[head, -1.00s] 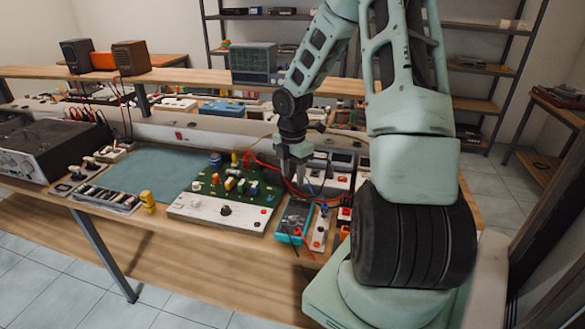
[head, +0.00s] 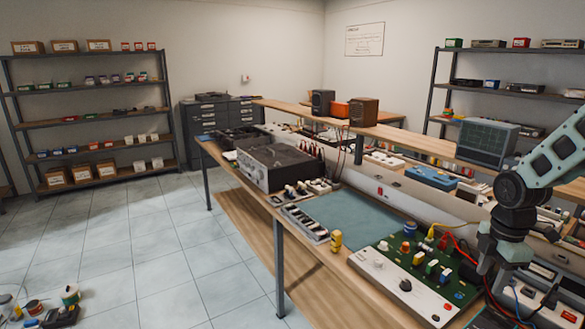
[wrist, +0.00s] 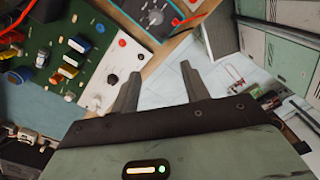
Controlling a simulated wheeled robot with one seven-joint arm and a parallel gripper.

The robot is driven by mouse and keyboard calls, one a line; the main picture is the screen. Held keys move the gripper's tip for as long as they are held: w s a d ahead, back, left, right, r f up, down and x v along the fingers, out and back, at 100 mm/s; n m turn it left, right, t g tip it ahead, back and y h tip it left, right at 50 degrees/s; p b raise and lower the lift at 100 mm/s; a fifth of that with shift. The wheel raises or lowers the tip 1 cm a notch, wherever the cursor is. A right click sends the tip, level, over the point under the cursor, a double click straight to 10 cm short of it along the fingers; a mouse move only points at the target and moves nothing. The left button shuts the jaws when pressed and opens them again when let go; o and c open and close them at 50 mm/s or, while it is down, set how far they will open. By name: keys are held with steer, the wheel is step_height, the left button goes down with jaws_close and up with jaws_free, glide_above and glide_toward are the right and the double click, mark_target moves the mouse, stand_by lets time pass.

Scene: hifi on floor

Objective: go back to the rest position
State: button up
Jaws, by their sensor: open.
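My gripper (wrist: 160,88) shows in the wrist view with its two fingers apart and nothing between them. It points down over the front edge of the bench, beside the white-fronted green circuit board (wrist: 75,60). In the head view my gripper (head: 492,272) is at the right, above the right end of the green circuit board (head: 425,262). My arm reaches in from the right edge of that view. The fingertips are partly lost among red cables there.
The workbench (head: 330,262) carries a blue-grey mat (head: 350,217), a yellow component (head: 336,240), a parts tray (head: 304,222) and a black instrument (head: 278,165). Shelves (head: 95,122) stand at the back left. The tiled floor (head: 170,240) is mostly open, with loose items (head: 55,312) at lower left.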

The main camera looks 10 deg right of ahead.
steer(key=s+a+r+m+b, duration=0.1)
steer(key=a+r+m, duration=0.1)
steer(key=a, duration=0.9)
steer(key=s+a+r+m, duration=0.1)
steer(key=s+a+r, duration=0.1)
steer(key=a, duration=1)
steer(key=s+a+r+m+b, duration=0.1)
steer(key=s+a+m, duration=0.3)
steer(key=s+a, duration=1)
steer(key=shift+s+a+r+y+b, duration=0.25)
steer(key=shift+s+r+y+b, duration=0.1)
steer(key=shift+s+r, duration=0.5)
